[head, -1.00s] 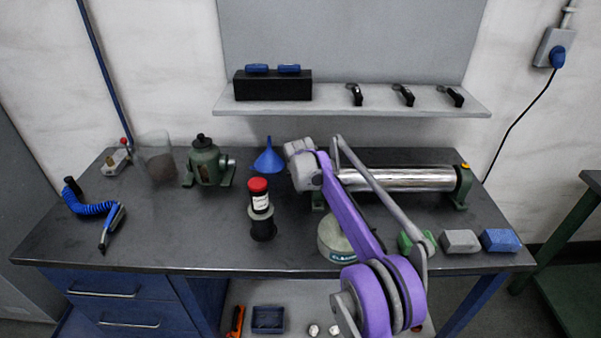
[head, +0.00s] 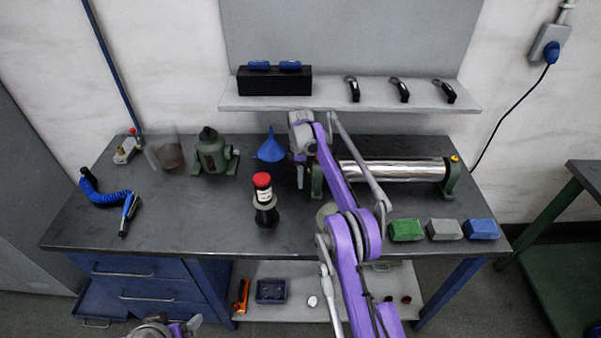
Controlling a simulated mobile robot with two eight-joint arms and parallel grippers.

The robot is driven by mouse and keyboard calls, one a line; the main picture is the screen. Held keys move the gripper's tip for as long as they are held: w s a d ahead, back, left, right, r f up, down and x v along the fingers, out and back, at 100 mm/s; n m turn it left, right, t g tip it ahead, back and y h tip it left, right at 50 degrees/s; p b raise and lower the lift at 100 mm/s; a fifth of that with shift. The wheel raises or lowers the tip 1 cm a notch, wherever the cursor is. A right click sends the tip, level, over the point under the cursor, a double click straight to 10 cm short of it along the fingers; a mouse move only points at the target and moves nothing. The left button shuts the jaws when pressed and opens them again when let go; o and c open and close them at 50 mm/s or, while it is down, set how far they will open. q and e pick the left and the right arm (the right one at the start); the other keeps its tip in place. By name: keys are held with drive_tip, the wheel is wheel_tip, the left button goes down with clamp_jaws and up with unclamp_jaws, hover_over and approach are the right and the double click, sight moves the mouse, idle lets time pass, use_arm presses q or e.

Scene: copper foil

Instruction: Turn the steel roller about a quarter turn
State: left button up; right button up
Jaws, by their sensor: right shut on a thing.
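The steel roller (head: 395,171) is a shiny cylinder lying level between green end stands at the back right of the bench in the head view. My right gripper (head: 300,172) is at the roller's left end, pointing down beside the left green stand (head: 317,180). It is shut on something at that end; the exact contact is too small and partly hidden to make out. My right arm covers part of the roller's left end. My left gripper is not in view; only a piece of my arm shows at the bottom left.
Green (head: 406,230), grey (head: 444,229) and blue (head: 482,229) blocks lie along the front right. A shelf (head: 330,103) overhangs the back.

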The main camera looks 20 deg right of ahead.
drive_tip(key=shift+d, duration=0.1)
drive_tip(key=o, duration=1.4)
drive_tip(key=shift+c, duration=0.2)
wheel_tip(320, 180, up, 9)
drive_tip(key=shift+w+p, duration=0.1)
drive_tip(key=shift+p, duration=0.7)
drive_tip(key=shift+w+r, duration=0.1)
drive_tip(key=shift+r, duration=0.45)
drive_tip(key=shift+s+r, duration=0.25)
drive_tip(key=shift+r, duration=0.15)
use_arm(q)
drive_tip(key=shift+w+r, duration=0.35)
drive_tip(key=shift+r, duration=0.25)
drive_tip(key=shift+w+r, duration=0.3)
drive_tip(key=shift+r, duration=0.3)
use_arm(e)
drive_tip(key=shift+w+f, duration=0.1)
